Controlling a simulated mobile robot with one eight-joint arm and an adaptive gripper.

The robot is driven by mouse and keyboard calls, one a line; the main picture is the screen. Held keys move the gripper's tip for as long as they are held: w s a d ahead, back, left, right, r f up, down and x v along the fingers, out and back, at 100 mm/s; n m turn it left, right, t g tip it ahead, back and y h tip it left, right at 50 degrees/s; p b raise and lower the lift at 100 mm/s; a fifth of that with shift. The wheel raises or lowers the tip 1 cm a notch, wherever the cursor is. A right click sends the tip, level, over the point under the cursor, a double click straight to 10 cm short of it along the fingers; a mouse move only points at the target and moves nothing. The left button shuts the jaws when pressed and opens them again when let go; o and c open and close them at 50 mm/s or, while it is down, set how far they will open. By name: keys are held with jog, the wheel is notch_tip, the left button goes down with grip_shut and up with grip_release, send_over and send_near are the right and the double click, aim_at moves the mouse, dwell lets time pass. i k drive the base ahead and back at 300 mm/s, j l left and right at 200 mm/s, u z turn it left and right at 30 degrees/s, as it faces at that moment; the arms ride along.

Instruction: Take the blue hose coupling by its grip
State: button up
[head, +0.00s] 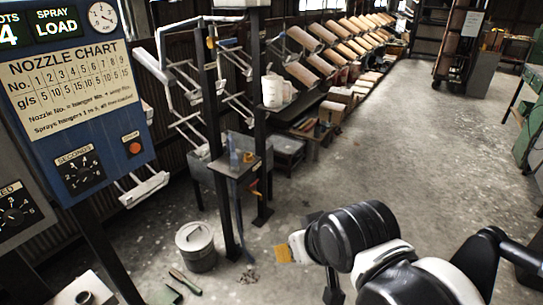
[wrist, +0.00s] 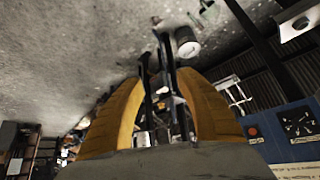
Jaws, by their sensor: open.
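A small blue upright piece (head: 233,152), which looks like the hose coupling, stands on a small metal shelf (head: 224,167) on a dark post in the head view. Its grip is too small to make out. A dark bluish hose (head: 239,218) hangs below the shelf. My gripper (head: 284,253) is in front of the stand, to its lower right and apart from it. In the wrist view my gripper (wrist: 164,82) shows two yellow fingers spread wide, with nothing held. Dark posts show between and beyond the fingers; I cannot pick out the coupling there.
A lidded grey bucket (head: 196,246) stands on the floor left of the post. A green-handled tool (head: 185,281) lies before it. The blue control panel (head: 75,100) fills the left. White containers (head: 277,91) sit behind the stand. The floor (head: 400,150) to the right is clear.

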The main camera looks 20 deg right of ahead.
aim_at(234, 163)
jog(key=i+j+u, duration=0.25)
jog(key=i, duration=0.6)
jog(key=i+u, duration=0.25)
jog(key=i, duration=0.6)
